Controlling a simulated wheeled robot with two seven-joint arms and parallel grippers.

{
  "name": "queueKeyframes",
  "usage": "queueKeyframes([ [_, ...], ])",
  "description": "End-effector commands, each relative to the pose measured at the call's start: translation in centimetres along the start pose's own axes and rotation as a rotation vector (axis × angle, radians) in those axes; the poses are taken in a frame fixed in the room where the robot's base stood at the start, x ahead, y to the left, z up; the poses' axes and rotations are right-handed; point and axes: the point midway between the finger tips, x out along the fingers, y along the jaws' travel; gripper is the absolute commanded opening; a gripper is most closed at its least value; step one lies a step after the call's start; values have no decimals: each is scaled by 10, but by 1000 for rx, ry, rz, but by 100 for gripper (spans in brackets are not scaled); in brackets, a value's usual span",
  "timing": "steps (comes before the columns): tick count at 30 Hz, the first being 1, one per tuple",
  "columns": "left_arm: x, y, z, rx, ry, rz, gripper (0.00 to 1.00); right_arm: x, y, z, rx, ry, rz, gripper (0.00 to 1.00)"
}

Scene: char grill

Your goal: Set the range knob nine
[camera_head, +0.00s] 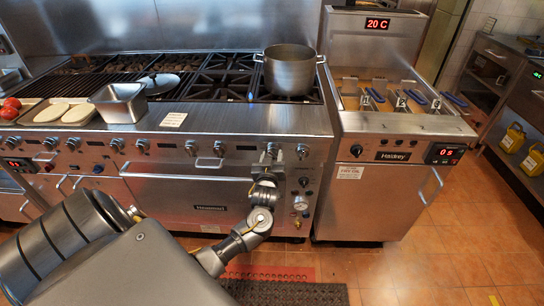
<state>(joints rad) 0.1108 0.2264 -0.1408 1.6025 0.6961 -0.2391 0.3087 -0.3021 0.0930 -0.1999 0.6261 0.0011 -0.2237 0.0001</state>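The range (225,122) is a wide steel cooking range with a row of round metal knobs along its front panel. Two knobs sit close together toward its right end, the left one (271,149) and the right one (302,151). My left gripper (267,163) is just below the left one of these, close to or touching it. Its fingers are small and partly hidden by my wrist, so I cannot tell their opening or contact. Which knob is number nine is not readable. My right gripper is out of view.
A steel pot (290,72) stands on the right burners. A fryer (385,127) with blue-handled baskets adjoins the range. Oven handles stick out below the panel.

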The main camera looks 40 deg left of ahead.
Motion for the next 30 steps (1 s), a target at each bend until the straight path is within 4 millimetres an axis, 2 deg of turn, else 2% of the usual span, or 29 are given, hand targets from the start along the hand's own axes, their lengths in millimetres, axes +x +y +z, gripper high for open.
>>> queueKeyframes([
  [2, 0, 0, 0, 0, 0, 0, 20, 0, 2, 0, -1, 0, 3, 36],
  [8, 0, 0, -1, 14, -2, -1, 20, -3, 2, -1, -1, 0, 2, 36],
  [14, 0, 1, -3, 93, -9, -3, 20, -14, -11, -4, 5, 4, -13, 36],
  [19, 0, 1, -5, 216, -18, -5, 20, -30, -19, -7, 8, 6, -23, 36],
  [30, 0, 2, -4, 530, -39, -9, 20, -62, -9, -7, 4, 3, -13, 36],
])
